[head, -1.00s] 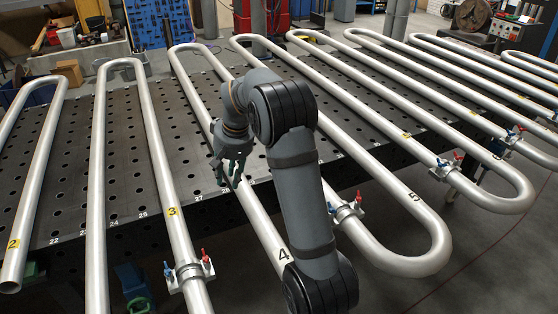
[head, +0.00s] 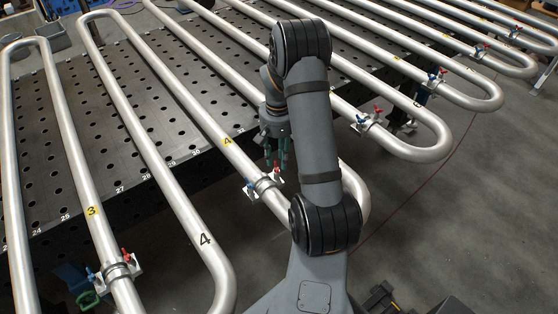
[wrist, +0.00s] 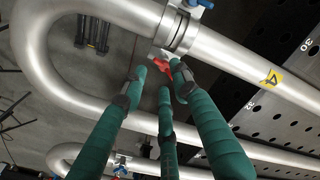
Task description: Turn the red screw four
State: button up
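The red screw (head: 277,173) sits on the clamp (head: 264,185) of the pipe with the yellow 4 label (head: 227,141). A blue screw (head: 250,191) is on the clamp's other side. My gripper (head: 279,163) is just above the red screw, its teal fingers pointing down. In the wrist view the red screw (wrist: 161,65) shows between and just beyond the fingertips of my gripper (wrist: 158,80). The fingers are spread apart, and I cannot tell whether any touches the screw. The blue screw (wrist: 205,3) is at the top edge there.
Other clamps with red and blue screws stand nearby, on pipe 3 (head: 118,272) and on the pipe to the right (head: 368,121). Silver serpentine pipes cross the perforated table (head: 130,165). Open floor (head: 470,220) lies at right.

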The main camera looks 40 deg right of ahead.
aim_at(276, 168)
jog(key=shift+f, duration=1.45)
jog(key=shift+c, duration=0.8)
grip_shut()
